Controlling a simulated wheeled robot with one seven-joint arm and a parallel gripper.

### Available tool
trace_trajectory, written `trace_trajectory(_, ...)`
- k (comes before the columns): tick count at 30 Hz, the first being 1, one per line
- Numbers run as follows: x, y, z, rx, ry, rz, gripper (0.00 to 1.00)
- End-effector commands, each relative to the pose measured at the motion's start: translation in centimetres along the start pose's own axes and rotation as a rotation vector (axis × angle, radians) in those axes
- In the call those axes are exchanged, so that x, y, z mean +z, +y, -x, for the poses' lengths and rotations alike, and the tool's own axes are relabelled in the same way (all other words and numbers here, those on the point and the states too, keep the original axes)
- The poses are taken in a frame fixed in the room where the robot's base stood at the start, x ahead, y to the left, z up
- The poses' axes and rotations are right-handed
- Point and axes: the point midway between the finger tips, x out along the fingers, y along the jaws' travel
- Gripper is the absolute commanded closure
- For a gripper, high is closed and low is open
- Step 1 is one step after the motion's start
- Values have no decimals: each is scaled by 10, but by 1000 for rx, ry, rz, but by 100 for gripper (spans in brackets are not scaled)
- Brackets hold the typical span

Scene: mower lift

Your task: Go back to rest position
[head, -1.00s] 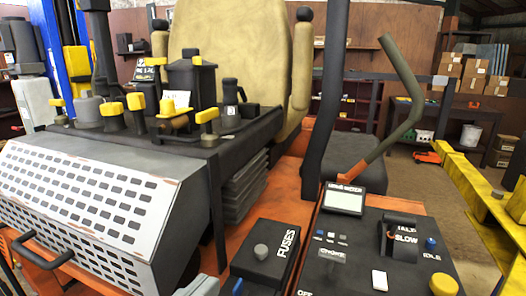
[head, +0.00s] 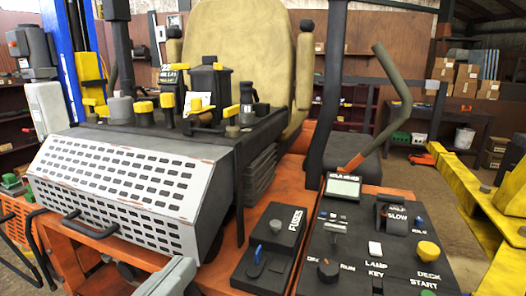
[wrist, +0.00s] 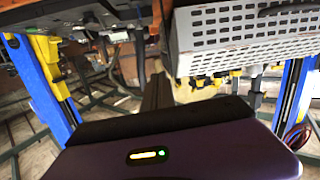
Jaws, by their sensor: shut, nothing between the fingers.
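My gripper (wrist: 157,88) shows in the wrist view as dark fingers held together, with nothing between them, beyond its dark purple housing (wrist: 180,153). A small yellow and green light glows on the housing. The fingers point towards the floor area beside the mower's white perforated cover (wrist: 245,28) and look clear of it.
The mower's perforated cover (head: 115,185), fuse box (head: 270,243) and control panel (head: 375,250) fill the near space. A bent lever (head: 400,105) rises at right. Blue lift posts (wrist: 38,90) stand close in the wrist view. Yellow lift beams (head: 470,190) lie at right.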

Motion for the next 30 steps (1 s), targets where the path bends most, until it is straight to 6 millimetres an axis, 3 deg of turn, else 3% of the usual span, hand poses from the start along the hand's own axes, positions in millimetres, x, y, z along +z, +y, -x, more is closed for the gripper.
trace_trajectory(7,-28,-34,7,-162,141,32,100)
trace_trajectory(14,-26,-65,10,-342,310,115,100)
trace_trajectory(17,-12,-73,9,-424,382,164,100)
trace_trajectory(22,31,-71,2,-564,481,242,100)
trace_trajectory(26,71,-53,-2,-655,517,275,100)
trace_trajectory(30,115,-20,-6,-721,517,283,100)
